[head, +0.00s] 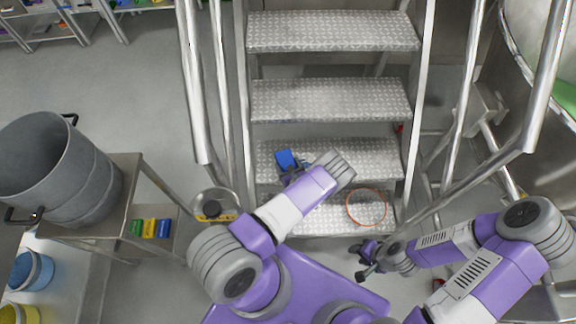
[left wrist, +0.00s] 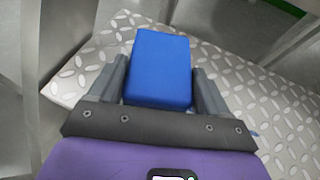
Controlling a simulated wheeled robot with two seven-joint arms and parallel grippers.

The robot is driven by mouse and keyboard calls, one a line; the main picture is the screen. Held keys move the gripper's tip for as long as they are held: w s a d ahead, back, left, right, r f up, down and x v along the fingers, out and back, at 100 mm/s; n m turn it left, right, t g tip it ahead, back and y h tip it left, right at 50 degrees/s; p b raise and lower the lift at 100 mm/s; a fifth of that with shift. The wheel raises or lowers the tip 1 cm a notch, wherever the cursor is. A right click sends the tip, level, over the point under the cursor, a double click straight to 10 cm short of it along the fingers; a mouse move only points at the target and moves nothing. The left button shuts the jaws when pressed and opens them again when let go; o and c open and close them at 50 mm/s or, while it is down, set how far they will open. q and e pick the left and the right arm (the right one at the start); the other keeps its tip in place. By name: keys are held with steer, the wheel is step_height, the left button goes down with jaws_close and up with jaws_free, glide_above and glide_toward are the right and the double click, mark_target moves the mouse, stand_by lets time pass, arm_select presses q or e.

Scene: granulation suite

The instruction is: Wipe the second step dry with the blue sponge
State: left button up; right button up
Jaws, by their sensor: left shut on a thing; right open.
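The blue sponge (head: 285,160) is between the fingers of my left gripper (head: 290,174), which is shut on it. In the left wrist view the sponge (left wrist: 158,68) shows as a blue block between the two grey fingers, over diamond-plate tread. The second step from the bottom (head: 385,157) is a grey metal tread; the sponge is over its left part, and my left arm hides part of it. I cannot tell whether the sponge touches the tread, and no water is clearly visible. My right gripper (head: 366,262) is open and empty, in front of the stairs at lower right.
An orange ring (head: 366,190) lies on the lowest step. Metal handrails (head: 192,80) flank the stairs. At left a grey drum (head: 60,165) stands on a metal table, with coloured sponges (head: 150,228) on its lower shelf. Higher treads (head: 330,98) are bare.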

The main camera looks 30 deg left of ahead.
arm_select(q)
steer(key=shift+f, duration=1)
steer(key=shift+w+d+f, duration=0.1)
steer(key=shift+w+d, duration=0.45)
steer(key=shift+d, duration=0.4)
steer(key=shift+w+d, duration=0.55)
steer(key=shift+d, duration=0.45)
steer(key=shift+w+d+f, duration=0.1)
steer(key=shift+w+d, duration=0.45)
steer(key=shift+d, duration=0.4)
steer(key=shift+w+d+r, duration=0.1)
steer(key=shift+w+d, duration=0.5)
steer(key=shift+d, duration=0.3)
steer(key=shift+w+d+r, duration=0.1)
steer(key=shift+w+d, duration=0.45)
steer(key=shift+d, duration=0.35)
steer(key=shift+w+d+r, duration=0.1)
steer(key=shift+w+d, duration=0.5)
steer(key=shift+d, duration=0.3)
steer(key=shift+w+d+f, duration=0.1)
steer(key=shift+w+d, duration=0.3)
steer(key=shift+d, duration=0.25)
steer(key=shift+w+d, duration=0.35)
steer(key=shift+d, duration=0.25)
